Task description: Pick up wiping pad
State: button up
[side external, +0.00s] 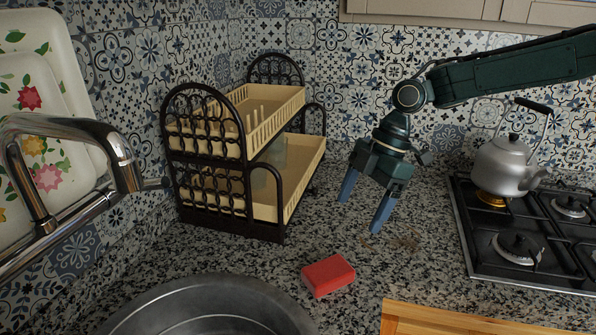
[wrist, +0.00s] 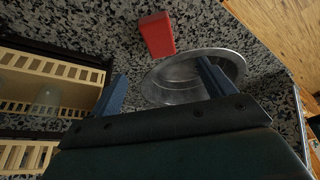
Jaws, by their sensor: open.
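The wiping pad is a red block (side external: 328,275) lying flat on the speckled granite counter, just right of the round metal sink. It also shows in the wrist view (wrist: 157,36), at the top middle, beyond the fingertips. My gripper (side external: 362,210) is open and empty, with two blue fingers pointing down above the counter. It is behind and to the right of the pad in the side view, apart from it. In the wrist view, both fingers (wrist: 158,72) are spread with nothing between them touching.
A two-tier dish rack (side external: 262,218) stands at the left. A metal sink (side external: 215,300) and a chrome faucet (side external: 120,160) are in front left. A gas stove (side external: 520,225) with a kettle (side external: 505,168) is at right. A wooden board (side external: 440,322) lies at the front. Brown crumbs (side external: 405,243) dot the counter.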

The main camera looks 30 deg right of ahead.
jog(key=shift+w+a+f+n, duration=0.25)
jog(key=shift+w+f+n, duration=0.05)
jog(key=shift+f, duration=0.2)
jog(key=shift+f, duration=0.1)
send_over(331, 268)
jog(key=d, duration=0.2)
notch_tip(331, 268, down, 7)
jog(key=shift+f, duration=0.1)
jog(key=shift+a+f, duration=0.15)
jog(key=shift+f, duration=0.1)
jog(key=shift+x, duration=2.6)
jog(key=shift+s+f, duration=0.1)
jog(key=shift+f, duration=0.2)
